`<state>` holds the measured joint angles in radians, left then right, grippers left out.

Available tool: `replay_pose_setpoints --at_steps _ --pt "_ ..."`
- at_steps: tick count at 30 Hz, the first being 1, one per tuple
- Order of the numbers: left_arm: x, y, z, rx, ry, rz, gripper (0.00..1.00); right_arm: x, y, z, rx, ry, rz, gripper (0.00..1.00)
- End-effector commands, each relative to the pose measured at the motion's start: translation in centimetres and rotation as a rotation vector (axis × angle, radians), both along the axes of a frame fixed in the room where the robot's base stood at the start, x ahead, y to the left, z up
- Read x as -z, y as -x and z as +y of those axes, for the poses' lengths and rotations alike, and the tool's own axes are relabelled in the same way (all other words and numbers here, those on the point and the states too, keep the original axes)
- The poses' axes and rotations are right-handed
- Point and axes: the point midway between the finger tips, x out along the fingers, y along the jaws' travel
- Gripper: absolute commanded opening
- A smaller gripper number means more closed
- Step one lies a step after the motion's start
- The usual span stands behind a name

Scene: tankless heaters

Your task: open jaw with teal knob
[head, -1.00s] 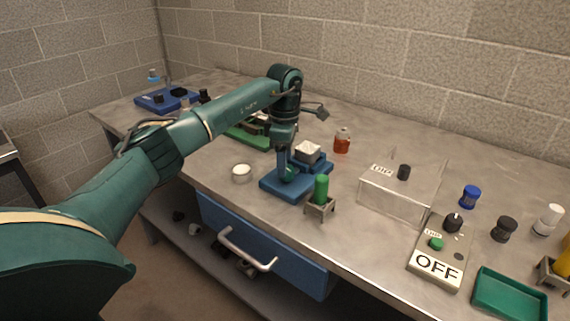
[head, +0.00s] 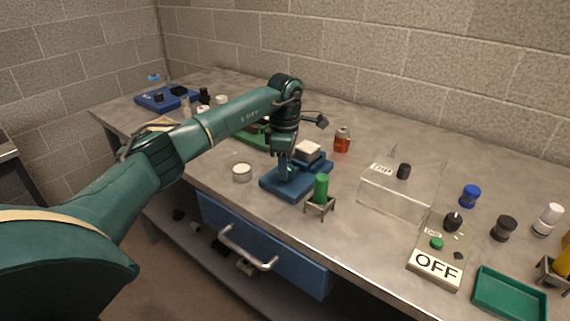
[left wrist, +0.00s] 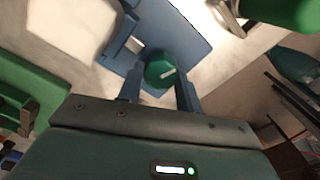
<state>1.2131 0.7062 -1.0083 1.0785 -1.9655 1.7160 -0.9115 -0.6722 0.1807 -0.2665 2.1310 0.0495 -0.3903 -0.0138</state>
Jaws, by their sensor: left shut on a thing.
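The blue vise (head: 275,187) stands on the bench in the middle of the head view, with a white block (head: 308,149) at its jaw. My left gripper (head: 286,175) points down at the near-left end of the vise. In the left wrist view the teal knob (left wrist: 158,72), with a pale line on its top, sits between the two fingers of my left gripper (left wrist: 160,82). The gripper is shut on the knob. In the head view the knob is mostly hidden by the fingers. My right gripper is not in view.
A green cylinder in a small stand (head: 320,188) is close to the vise's front right. A white round cup (head: 242,172) stands to its left and a red bottle (head: 342,140) behind it. A clear cover (head: 397,201) stands farther right.

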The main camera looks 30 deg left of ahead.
Motion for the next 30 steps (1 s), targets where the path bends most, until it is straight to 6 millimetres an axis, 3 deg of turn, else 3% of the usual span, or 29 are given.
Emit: replay_pose_setpoints --at_steps 14,30 --pt "-0.1 0.0 0.0 -0.078 0.001 0.002 0.12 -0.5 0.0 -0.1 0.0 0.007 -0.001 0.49" --pt "-0.3 0.1 -0.1 -0.536 0.001 0.001 0.12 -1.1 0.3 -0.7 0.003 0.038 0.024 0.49"
